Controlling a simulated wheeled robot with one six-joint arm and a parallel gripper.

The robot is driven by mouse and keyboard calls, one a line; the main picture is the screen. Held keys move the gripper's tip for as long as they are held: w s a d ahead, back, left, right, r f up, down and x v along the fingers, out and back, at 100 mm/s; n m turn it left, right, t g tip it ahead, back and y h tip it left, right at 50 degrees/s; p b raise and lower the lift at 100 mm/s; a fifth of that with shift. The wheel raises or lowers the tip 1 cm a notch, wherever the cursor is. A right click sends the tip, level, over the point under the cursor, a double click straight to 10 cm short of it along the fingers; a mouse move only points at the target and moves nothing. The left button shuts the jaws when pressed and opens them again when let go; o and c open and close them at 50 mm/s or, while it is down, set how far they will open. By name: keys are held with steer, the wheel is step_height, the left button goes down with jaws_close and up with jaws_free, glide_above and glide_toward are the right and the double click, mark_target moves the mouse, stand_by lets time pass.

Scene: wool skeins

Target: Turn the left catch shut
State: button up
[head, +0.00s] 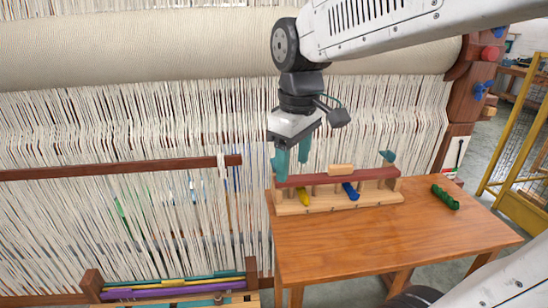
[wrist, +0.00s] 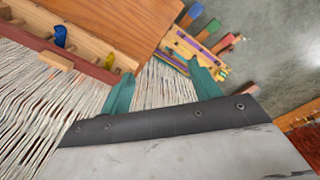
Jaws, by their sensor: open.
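A wooden skein rack (head: 320,205) stands on the table, with a dark red bar (head: 318,179) along its top. A teal catch (head: 388,157) stands up at the bar's right end. I cannot make out the left catch; my gripper covers the bar's left end in the head view. My gripper (head: 292,170) has two teal fingers, apart and with nothing seen between them, at that left end. Whether a finger touches the rack I cannot tell. In the wrist view my gripper (wrist: 160,68) is beside the rack's end, with the bar (wrist: 75,55) to its left.
A yellow skein (head: 304,197) and a blue skein (head: 350,191) sit in the rack. A green skein (head: 445,197) lies on the table (head: 390,240) at right. Loom warp threads (head: 180,130) hang close behind and left. The table's front is clear.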

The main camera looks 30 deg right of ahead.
steer(key=w+d+f+n, duration=0.2)
steer(key=w+d+n, duration=0.1)
steer(key=w, duration=0.5)
steer(key=w+d+f+n, duration=0.2)
steer(key=w+d, duration=0.1)
steer(key=w, duration=0.5)
steer(key=w+d+f+n, duration=0.2)
steer(key=w+d+n, duration=0.1)
steer(key=w, duration=0.4)
steer(key=shift+w+d+f+n+g, duration=0.3)
steer(key=shift+w+d+g, duration=0.1)
steer(key=shift+d, duration=0.2)
steer(key=shift+w+f, duration=0.1)
steer(key=shift+f, duration=0.2)
step_height(320, 180, down, 7)
steer(key=shift+f, duration=0.1)
steer(key=c, duration=1)
